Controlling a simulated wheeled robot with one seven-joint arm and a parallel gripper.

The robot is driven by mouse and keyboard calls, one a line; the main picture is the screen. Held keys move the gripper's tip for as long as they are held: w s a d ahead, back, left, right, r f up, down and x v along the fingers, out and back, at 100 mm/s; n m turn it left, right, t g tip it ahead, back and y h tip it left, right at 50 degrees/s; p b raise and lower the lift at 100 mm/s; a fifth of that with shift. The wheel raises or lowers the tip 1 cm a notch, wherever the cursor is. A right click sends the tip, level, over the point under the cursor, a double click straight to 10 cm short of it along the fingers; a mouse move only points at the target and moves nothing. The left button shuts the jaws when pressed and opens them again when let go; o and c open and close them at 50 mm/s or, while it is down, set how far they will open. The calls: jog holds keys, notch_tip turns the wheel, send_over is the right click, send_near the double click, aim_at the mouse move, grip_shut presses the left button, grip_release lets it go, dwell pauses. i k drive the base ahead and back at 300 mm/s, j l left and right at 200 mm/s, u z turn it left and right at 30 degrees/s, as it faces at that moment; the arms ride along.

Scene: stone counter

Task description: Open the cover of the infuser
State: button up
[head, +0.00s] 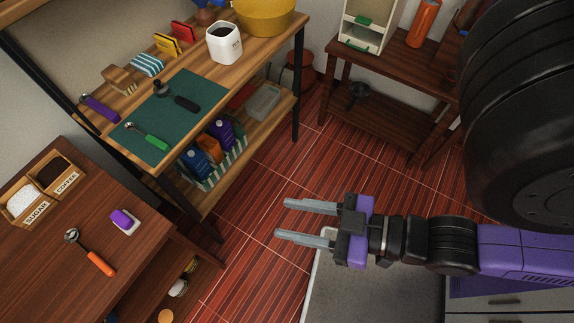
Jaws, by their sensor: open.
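I cannot tell for sure which thing is the infuser, and no cover can be made out. An orange-handled tool (90,252) with a small round metal head lies on the brown table at left. On the green mat (195,120) lie a green-handled tool (147,137) with a metal head and a black-handled tool (176,97). A purple-handled tool (100,107) lies at the mat's left side. My gripper (280,219) is open and empty, its two grey fingers pointing left, in front of the red floor in the picture. It is well apart from all these tools.
A grey counter (340,285) lies below my gripper. The brown table holds sugar (25,205) and coffee (57,180) boxes and a purple-and-white item (124,221). A white canister (224,43) and yellow pot (265,17) stand on the wooden shelf. Red floor lies between.

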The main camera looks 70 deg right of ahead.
aim_at(160, 88)
jog(key=j+z, duration=0.3)
jog(key=j, duration=0.35)
jog(key=j+z, duration=0.3)
jog(key=j, duration=0.4)
